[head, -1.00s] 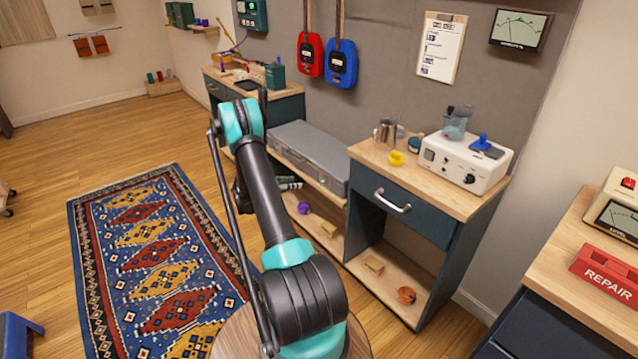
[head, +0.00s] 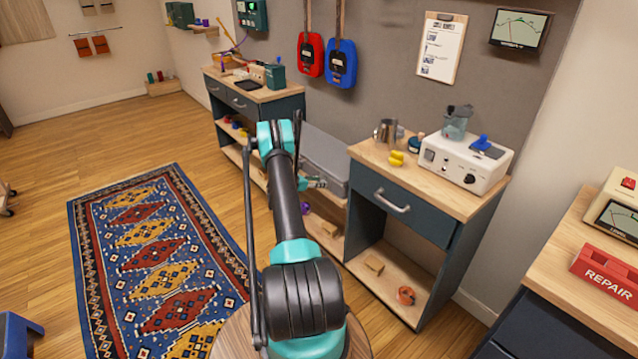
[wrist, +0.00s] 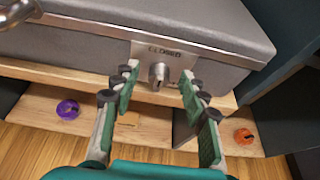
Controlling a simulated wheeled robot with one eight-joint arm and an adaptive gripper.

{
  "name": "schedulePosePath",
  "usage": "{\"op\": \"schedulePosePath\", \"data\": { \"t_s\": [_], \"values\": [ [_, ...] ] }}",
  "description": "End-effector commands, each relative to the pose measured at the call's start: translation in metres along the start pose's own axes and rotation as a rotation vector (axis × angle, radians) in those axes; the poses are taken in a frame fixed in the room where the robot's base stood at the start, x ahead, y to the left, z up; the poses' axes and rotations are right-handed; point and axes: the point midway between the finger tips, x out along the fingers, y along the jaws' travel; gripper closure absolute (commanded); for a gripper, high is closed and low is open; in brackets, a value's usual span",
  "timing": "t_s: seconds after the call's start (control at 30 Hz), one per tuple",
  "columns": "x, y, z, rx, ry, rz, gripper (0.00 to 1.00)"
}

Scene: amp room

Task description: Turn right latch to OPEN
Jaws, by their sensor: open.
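The grey case (head: 324,156) lies on the low wooden shelf between two dark cabinets. In the wrist view, the case (wrist: 80,42) shows its front with a metal latch plate reading "CLOSED" and a round latch knob (wrist: 158,74) on it. My gripper (wrist: 159,80) is open, with one finger on each side of the knob and a gap to each. I cannot tell the exact depth between fingertips and knob. In the head view, my gripper (head: 315,183) is small and partly hidden behind my arm at the case front. Only one latch shows in the wrist view.
A wooden block (head: 330,229) is also there. The right cabinet (head: 420,215) stands close beside the case. A patterned rug (head: 155,265) covers the open floor on the left.

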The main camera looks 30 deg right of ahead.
Motion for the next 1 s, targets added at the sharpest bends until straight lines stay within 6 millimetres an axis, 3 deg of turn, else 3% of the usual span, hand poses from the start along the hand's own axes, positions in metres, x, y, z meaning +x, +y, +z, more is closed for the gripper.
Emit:
{"op": "schedulePosePath", "data": {
  "t_s": [0.33, 0.7, 1.0],
  "values": [
    [0.0042, 0.0002, 0.0001, 0.000, 0.000, 0.001, 0.56],
    [0.0040, 0.0001, 0.0001, 0.000, 0.000, 0.000, 1.00],
    [0.0040, -0.0005, 0.0002, 0.025, 0.000, 0.011, 1.00]
  ]
}}
